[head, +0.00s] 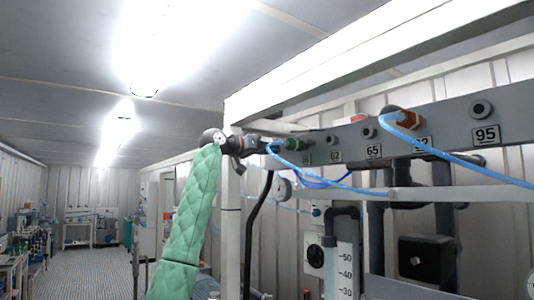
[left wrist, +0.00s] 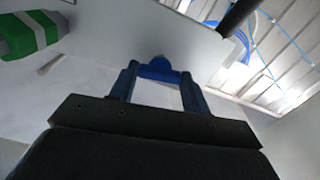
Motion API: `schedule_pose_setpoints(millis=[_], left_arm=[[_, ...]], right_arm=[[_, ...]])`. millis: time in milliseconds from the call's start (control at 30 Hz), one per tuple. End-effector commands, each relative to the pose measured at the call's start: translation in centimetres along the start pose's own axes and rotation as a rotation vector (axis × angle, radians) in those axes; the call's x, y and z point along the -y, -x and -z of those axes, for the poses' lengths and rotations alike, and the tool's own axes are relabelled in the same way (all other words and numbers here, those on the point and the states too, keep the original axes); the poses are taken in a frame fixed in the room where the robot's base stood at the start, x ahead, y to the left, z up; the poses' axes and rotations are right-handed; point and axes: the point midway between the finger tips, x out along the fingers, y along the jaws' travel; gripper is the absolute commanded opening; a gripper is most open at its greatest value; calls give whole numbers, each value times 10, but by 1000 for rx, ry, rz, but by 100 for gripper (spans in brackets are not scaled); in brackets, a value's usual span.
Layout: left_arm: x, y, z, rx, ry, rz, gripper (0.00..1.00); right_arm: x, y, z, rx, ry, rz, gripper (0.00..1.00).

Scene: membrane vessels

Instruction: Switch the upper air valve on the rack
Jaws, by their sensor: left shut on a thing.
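The rack's grey panel (head: 345,142) runs across the right of the head view. My left gripper (head: 270,147) is at the panel's far left end. In the left wrist view my left gripper (left wrist: 159,76) has its two fingers on either side of a small rounded blue piece (left wrist: 158,67), which looks like the air valve's handle, and is shut on it. The blue piece sits against a pale panel face. The valve's body is mostly hidden, and I cannot tell which way the valve is set. My right gripper is not in view.
A green fitting (head: 293,144) sits just right of my left gripper; a green-and-white part (left wrist: 32,34) shows in the left wrist view. A blue hose (head: 460,158) crosses the panel's right side. A white upright post (head: 231,230) stands beside my left arm. An aisle lies left.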

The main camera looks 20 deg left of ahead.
Motion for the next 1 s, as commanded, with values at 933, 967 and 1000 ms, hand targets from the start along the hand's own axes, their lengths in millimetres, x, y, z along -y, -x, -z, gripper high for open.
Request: schedule_pose_setpoints(millis=[933,967,1000], left_arm=[[0,-1,-2,3,-175,0,53],[0,-1,-2,3,-174,0,59],[0,0,-1,3,-174,0,67]], right_arm=[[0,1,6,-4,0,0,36],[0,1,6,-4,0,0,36],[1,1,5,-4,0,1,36]])
